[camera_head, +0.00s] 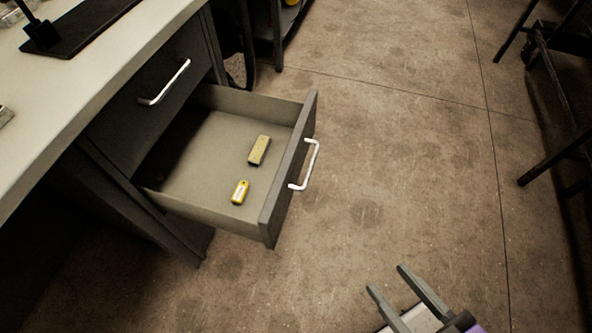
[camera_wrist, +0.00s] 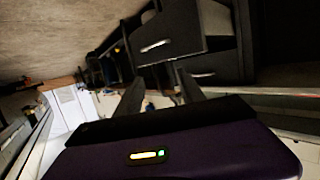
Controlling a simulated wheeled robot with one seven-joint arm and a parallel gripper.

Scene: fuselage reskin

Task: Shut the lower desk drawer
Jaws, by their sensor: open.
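The lower desk drawer (camera_head: 215,150) is pulled well out of the desk in the head view. Its dark front (camera_head: 288,170) carries a white bar handle (camera_head: 307,165). Two small yellowish items lie inside: a block (camera_head: 259,150) and a yellow tag-like piece (camera_head: 240,192). My gripper (camera_head: 388,278) is at the bottom of the head view, below and right of the drawer front, apart from it. Its two fingers are spread with nothing between them. In the wrist view, the gripper (camera_wrist: 155,82) fingers stand below a dark drawer front with a pale handle (camera_wrist: 156,46).
The concrete floor (camera_head: 400,150) right of the drawer is clear. Dark metal frames (camera_head: 555,95) stand at the right edge.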

